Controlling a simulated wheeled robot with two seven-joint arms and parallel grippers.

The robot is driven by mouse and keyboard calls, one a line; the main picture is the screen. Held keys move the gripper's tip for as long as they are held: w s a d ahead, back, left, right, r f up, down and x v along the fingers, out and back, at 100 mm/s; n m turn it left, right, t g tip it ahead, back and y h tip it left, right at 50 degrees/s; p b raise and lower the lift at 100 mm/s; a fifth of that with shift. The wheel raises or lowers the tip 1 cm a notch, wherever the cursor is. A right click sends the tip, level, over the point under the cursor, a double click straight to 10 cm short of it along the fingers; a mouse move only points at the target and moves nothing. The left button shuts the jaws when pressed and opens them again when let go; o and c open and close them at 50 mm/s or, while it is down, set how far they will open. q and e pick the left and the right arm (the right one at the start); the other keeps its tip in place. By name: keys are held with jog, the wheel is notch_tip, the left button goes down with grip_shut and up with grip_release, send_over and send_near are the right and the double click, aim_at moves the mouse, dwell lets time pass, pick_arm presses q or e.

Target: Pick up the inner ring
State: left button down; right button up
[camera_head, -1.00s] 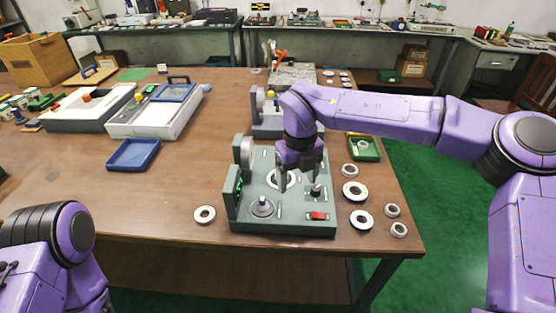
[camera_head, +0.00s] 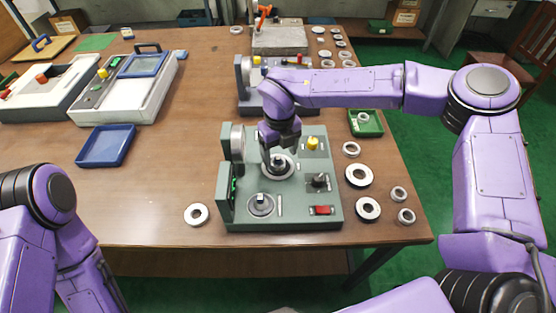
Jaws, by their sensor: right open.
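My right gripper (camera_head: 277,162) is over the green machine (camera_head: 296,211), pointing down at a round seat with a pale ring (camera_head: 291,169) around it. The gripper hides part of this seat, and I cannot tell whether the fingers touch anything. Loose metal rings lie on the table: one ring (camera_head: 189,214) left of the machine and several to its right, such as a wide ring (camera_head: 370,176) and a small ring (camera_head: 398,188). I cannot tell which of them is the inner ring. My left arm shows at the lower left, its gripper out of view.
A green tray (camera_head: 377,131) holding a ring stands behind the right-hand rings. A second grey machine (camera_head: 248,103) stands behind the green one. A blue tray (camera_head: 84,155) lies at left. The brown table (camera_head: 160,185) is clear between blue tray and machine.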

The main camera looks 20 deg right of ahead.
aim_at(279, 158)
notch_tip(279, 158, down, 3)
jog(key=shift+w+a+r, duration=0.1)
jog(key=shift+w, duration=0.05)
jog(key=shift+f, duration=0.25)
jog(key=shift+s, duration=0.25)
jog(key=shift+w, duration=0.15)
jog(key=c, duration=1.2)
jog(key=shift+o, duration=0.2)
jog(key=shift+r, duration=0.1)
